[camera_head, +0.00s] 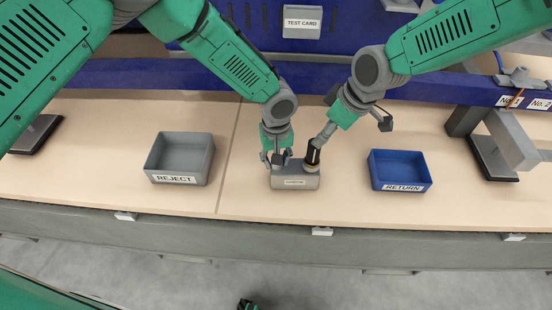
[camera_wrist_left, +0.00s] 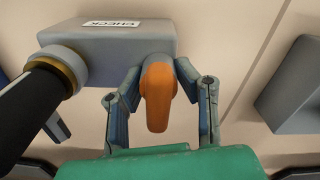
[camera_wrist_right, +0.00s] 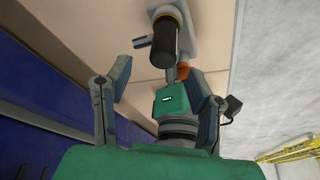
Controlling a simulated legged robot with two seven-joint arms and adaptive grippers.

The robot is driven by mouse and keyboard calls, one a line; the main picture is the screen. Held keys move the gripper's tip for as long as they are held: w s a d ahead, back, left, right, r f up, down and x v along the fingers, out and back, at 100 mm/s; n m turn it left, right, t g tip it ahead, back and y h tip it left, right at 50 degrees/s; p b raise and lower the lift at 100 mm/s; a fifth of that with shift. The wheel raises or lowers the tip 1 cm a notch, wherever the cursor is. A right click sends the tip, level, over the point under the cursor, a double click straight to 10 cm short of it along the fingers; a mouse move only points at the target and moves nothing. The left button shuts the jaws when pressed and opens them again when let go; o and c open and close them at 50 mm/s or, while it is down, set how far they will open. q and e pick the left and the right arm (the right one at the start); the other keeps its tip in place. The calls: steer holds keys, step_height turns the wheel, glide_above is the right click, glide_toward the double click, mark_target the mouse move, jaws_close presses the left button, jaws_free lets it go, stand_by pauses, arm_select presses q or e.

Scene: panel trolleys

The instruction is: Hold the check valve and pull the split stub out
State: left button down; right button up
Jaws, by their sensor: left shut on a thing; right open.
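The check valve (camera_head: 296,183) is a grey block with a label on its side, lying on the bench. In the left wrist view its grey body (camera_wrist_left: 120,42) shows a CHECK label. My left gripper (camera_head: 277,160) is shut on the valve at an orange rounded part (camera_wrist_left: 157,95) on its side. The split stub (camera_head: 313,152) is black with a gold collar and sticks up from the valve. In the left wrist view the stub (camera_wrist_left: 35,110) is still seated at the valve. My right gripper (camera_head: 319,141) is open, its fingers on either side of the stub's line.
A grey REJECT bin (camera_head: 178,180) stands left of the valve and a blue RETURN bin (camera_head: 401,188) right of it. Both look empty. A grey bracket (camera_head: 511,140) stands at the far right. A blue panel with a TEST CARD (camera_head: 301,22) is behind.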

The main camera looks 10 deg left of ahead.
arm_select(q)
steer(key=shift+s+f, duration=0.2)
steer(key=shift+s, duration=0.05)
arm_select(e)
steer(key=shift+x, duration=3.2)
steer(key=shift+s+a, duration=0.1)
steer(key=shift+s, duration=0.1)
jaws_close()
steer(key=shift+r, duration=0.2)
steer(key=shift+r, duration=0.85)
steer(key=shift+r, duration=3.5)
